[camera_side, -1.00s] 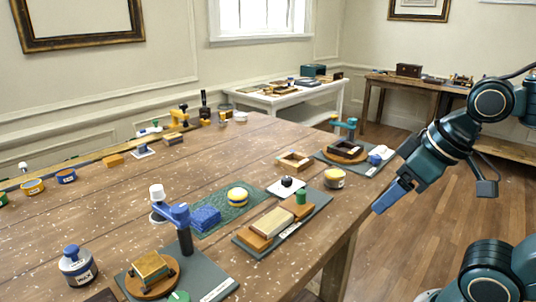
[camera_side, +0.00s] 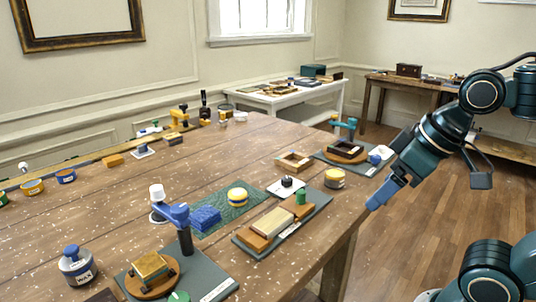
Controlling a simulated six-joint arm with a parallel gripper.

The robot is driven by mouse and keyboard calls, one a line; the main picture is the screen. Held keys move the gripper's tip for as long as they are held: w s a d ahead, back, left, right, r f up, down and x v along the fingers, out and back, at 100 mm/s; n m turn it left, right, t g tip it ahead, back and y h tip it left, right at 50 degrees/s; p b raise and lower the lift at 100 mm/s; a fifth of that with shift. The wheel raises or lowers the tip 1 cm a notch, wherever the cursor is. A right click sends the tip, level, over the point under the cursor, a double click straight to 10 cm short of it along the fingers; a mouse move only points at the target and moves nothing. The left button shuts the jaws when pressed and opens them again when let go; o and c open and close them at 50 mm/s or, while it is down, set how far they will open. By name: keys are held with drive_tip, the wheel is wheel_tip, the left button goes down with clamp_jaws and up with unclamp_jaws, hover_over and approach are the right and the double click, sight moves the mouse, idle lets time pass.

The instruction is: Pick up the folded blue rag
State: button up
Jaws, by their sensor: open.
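The folded blue rag (camera_side: 205,217) lies on the dark green mat (camera_side: 236,214) on the wooden table. A blue clamp arm on a post stands just in front of it and to its left. My gripper (camera_side: 377,202) is open and empty, with its blue fingers pointing down and left at the table's right edge. It is well to the right of the rag, with the sharpening stones' tray between them.
A grey tray (camera_side: 268,243) holds wood-toned blocks and a green knob. A yellow tin (camera_side: 334,178) and a wooden frame (camera_side: 293,161) stand nearer my gripper. The table's middle left is mostly clear.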

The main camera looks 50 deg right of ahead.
drive_tip(key=w+a+r+n+g+y, duration=0.15)
drive_tip(key=w+a+r+n, duration=0.25)
drive_tip(key=w, duration=0.6)
drive_tip(key=n+g+y, duration=0.3)
drive_tip(key=n+g, duration=0.2)
drive_tip(key=n, duration=0.9)
hover_over(205, 212)
drive_tip(key=d, duration=0.3)
wheel_tip(205, 212, down, 14)
drive_tip(key=shift+w+r, duration=0.15)
drive_tip(key=shift+t, duration=0.25)
drive_tip(key=shift+x, duration=1.2)
drive_tip(key=shift+x, duration=2.5)
